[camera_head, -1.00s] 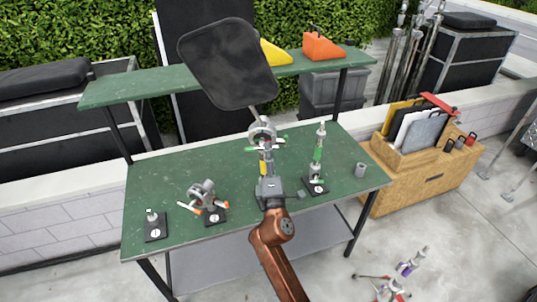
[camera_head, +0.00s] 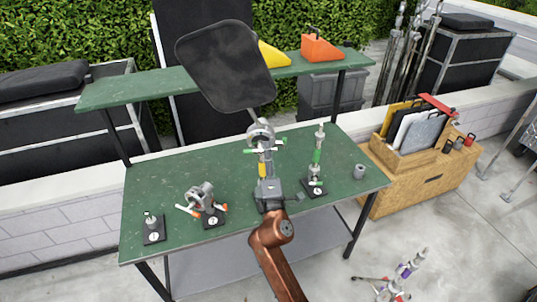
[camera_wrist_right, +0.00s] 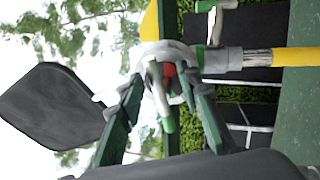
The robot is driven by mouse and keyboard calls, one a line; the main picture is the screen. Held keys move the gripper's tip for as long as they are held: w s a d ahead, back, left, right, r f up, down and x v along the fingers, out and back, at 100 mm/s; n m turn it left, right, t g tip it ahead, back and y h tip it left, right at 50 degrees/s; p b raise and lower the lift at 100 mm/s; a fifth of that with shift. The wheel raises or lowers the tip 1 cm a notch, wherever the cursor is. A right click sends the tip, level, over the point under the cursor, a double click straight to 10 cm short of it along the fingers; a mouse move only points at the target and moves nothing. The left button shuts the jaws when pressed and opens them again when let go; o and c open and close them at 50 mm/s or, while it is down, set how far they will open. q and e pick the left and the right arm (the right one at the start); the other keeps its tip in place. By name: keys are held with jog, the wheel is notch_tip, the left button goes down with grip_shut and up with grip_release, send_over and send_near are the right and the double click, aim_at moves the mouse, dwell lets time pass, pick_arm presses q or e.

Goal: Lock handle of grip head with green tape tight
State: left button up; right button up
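A grey grip head (camera_head: 261,132) tops a stand with yellow tape (camera_head: 264,170) on the green table. It holds a black flag (camera_head: 225,65). Green-marked handle ends (camera_head: 250,151) show beside it. In the right wrist view the grip head (camera_wrist_right: 163,55), yellow tape (camera_wrist_right: 292,57) and flag (camera_wrist_right: 52,108) lie sideways. My right gripper (camera_head: 266,160) reaches up to the stand from the front. In the wrist view its fingers (camera_wrist_right: 167,96) are apart, one on each side of a white-and-green handle (camera_wrist_right: 166,118). Contact cannot be told. My left gripper is not in view.
A grey cup (camera_head: 359,171) and two small mounts, one with a clamp (camera_head: 201,195), stand on the green table (camera_head: 165,180). A raised shelf (camera_head: 150,88) runs behind. The table's left rear is clear.

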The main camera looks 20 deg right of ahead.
jog(key=v, duration=0.7)
jog(key=shift+s, duration=0.25)
